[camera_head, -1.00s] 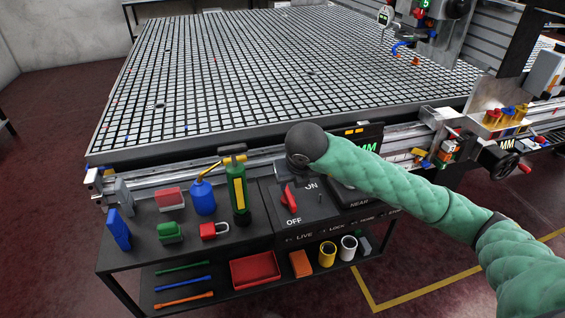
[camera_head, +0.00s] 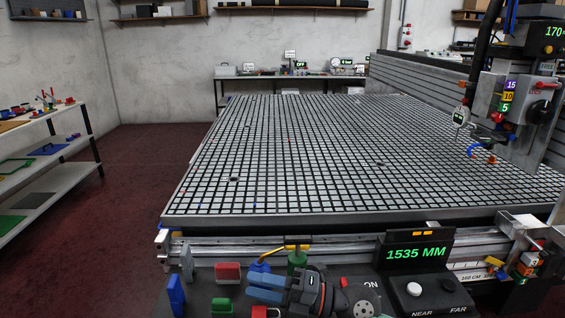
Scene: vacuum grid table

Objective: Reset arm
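My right gripper (camera_head: 268,289) shows at the bottom middle of the head view, dark with blue fingers pointing left. It is above the dark control shelf in front of the grid table (camera_head: 300,211), close to the yellow and green bottle (camera_head: 297,257). The fingers overlap in this view, so I cannot tell whether they are apart. Nothing clearly shows between them. The red switch on the panel is hidden. My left gripper is not in view.
A display (camera_head: 416,254) reading 1535 MM stands right of my gripper. A red block (camera_head: 228,272) and a blue block (camera_head: 176,292) sit to its left. A machine head (camera_head: 520,100) hangs at the right. The grid top is mostly clear.

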